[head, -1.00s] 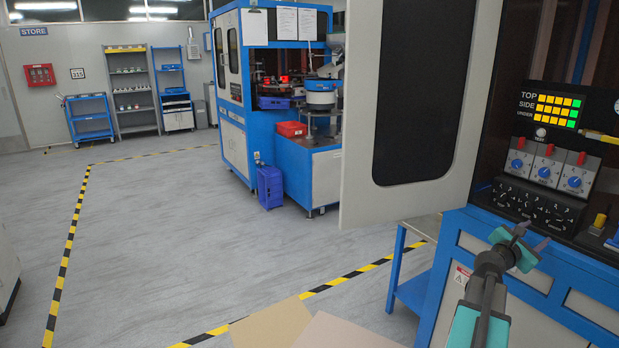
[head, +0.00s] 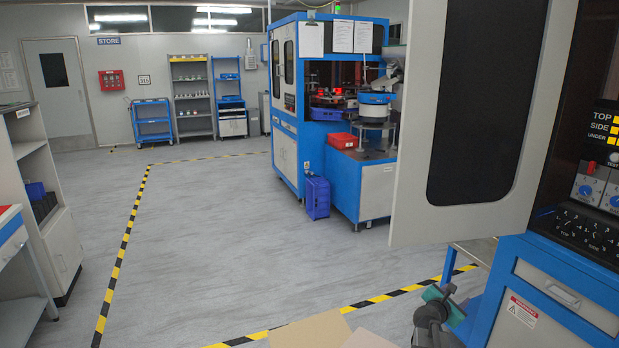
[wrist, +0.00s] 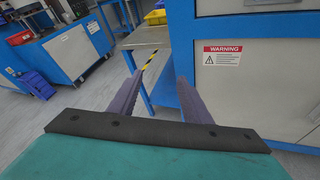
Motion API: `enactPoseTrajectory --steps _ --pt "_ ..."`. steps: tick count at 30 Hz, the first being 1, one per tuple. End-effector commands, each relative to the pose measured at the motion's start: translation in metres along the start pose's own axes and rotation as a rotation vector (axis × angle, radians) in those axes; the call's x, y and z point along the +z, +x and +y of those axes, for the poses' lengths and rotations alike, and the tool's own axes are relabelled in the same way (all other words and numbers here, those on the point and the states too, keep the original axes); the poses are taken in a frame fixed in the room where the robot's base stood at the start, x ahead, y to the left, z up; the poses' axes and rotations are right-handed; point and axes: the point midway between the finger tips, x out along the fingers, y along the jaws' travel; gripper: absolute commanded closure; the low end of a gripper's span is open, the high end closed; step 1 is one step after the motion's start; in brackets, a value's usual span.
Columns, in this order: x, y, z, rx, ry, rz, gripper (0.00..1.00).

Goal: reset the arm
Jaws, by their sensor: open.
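My gripper (head: 447,300) is at the lower right of the head view, in front of the blue and white cabinet (head: 545,290) and close to the blue side table (head: 478,252). In the wrist view my gripper's two purple fingers (wrist: 155,98) stand apart with nothing between them. Beyond the fingers the wrist view shows the blue table's leg, the floor and the cabinet front with its warning label (wrist: 222,56).
The open cabinet door (head: 480,110) stands at the right. The blue sorting machine (head: 325,110) stands at the back middle, with a blue bin (head: 316,197) on the floor beside it. A shelf unit (head: 45,200) is at the left. The striped-edged floor (head: 210,250) is clear.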

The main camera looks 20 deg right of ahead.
Motion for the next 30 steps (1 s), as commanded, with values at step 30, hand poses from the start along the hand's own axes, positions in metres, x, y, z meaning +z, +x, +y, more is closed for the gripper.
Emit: enactPoseTrajectory --steps 30 --pt "-0.421 -0.253 -0.059 -0.423 0.394 0.584 0.56"
